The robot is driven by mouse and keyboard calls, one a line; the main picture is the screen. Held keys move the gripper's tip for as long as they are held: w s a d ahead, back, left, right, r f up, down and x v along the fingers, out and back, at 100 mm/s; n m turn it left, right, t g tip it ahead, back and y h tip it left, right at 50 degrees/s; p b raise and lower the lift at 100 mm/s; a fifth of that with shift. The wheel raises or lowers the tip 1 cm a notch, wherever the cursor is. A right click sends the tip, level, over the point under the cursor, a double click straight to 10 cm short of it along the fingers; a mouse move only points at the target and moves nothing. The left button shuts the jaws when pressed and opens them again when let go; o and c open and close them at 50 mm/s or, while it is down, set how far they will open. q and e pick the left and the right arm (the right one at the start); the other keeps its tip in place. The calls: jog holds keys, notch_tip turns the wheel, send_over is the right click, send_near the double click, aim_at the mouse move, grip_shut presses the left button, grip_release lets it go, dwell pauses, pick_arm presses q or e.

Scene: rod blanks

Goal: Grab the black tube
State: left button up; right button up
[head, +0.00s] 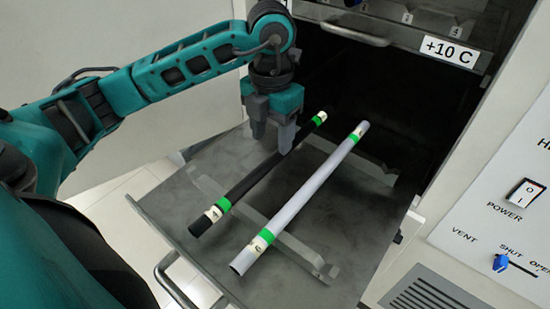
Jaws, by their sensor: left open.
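The black tube (253,179) lies diagonally on the metal tray (160,205), with green and cream bands near both ends. My right gripper is not in view.
Raised metal brackets (305,255) on the tray support the tubes. A dark chamber opens behind, below a drawer with a handle (355,36) and a "+10 C" label (449,50). A control panel with a power switch (524,193) and blue vent knob (500,262) stands at right.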

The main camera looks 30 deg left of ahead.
aim_at(270, 159)
pick_arm(q)
jog(key=f, duration=0.7)
jog(key=shift+a, duration=0.35)
jog(key=shift+w+r, duration=0.1)
grip_shut()
